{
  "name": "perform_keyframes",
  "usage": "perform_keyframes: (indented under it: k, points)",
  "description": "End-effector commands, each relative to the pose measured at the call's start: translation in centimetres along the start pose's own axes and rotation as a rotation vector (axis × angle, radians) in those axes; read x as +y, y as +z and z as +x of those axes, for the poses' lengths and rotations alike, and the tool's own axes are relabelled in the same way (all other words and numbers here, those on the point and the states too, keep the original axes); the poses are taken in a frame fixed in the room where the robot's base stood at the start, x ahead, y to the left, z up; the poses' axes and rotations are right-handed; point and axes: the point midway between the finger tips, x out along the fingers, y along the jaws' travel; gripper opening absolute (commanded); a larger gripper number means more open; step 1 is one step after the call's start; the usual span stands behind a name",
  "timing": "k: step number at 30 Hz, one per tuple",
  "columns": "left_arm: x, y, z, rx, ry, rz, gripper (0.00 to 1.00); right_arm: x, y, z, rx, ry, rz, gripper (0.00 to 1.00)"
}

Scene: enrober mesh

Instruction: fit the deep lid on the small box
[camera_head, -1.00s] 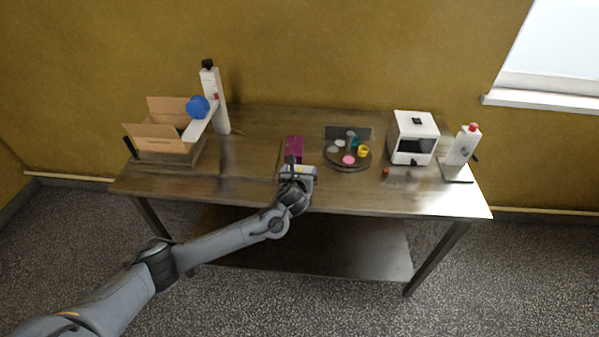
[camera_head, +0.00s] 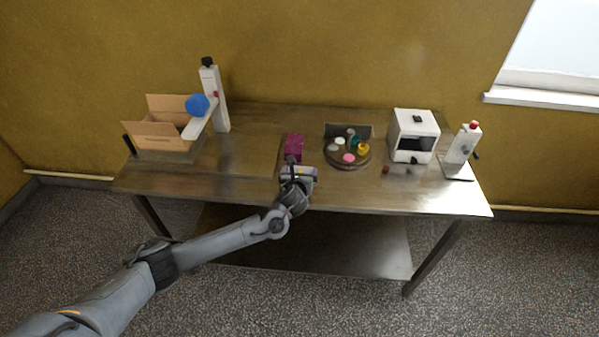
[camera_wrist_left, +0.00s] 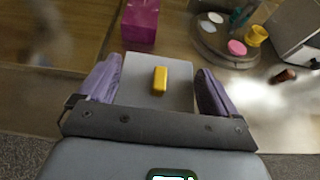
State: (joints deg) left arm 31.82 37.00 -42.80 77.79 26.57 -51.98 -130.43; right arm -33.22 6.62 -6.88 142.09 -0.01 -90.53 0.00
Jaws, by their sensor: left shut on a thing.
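A magenta box (camera_head: 294,146) stands upright on the table just beyond my left gripper. It also shows at the top of the left wrist view (camera_wrist_left: 140,20). My left gripper (camera_wrist_left: 155,88) is shut on a flat grey lid (camera_wrist_left: 135,85) with a yellow block (camera_wrist_left: 160,80) on its top. The lid lies between the two purple-grey fingers, on the near side of the box. In the head view the left gripper (camera_head: 297,172) is near the table's front edge. The lid's underside and depth are hidden. My right gripper is not in view.
A round tray (camera_head: 345,165) with several small coloured items stands right of the box. Farther right are a white machine (camera_head: 415,130) and a white dispenser (camera_head: 462,145). An open cardboard box (camera_head: 160,143) and a white post (camera_head: 213,98) stand left. Table between is clear.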

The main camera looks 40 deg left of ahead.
Motion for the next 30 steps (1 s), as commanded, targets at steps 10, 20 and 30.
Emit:
perform_keyframes:
  k: [10,20,30]
  points:
    - [0.0,-0.8,0.3,-0.001,-0.001,0.0,0.64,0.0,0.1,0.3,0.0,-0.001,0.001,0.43]
    - [0.0,-1.6,0.7,0.0,0.0,0.0,0.64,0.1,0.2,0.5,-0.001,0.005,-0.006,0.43]
    - [0.0,-1.8,0.7,-0.001,0.0,-0.001,0.64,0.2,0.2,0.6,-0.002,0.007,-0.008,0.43]
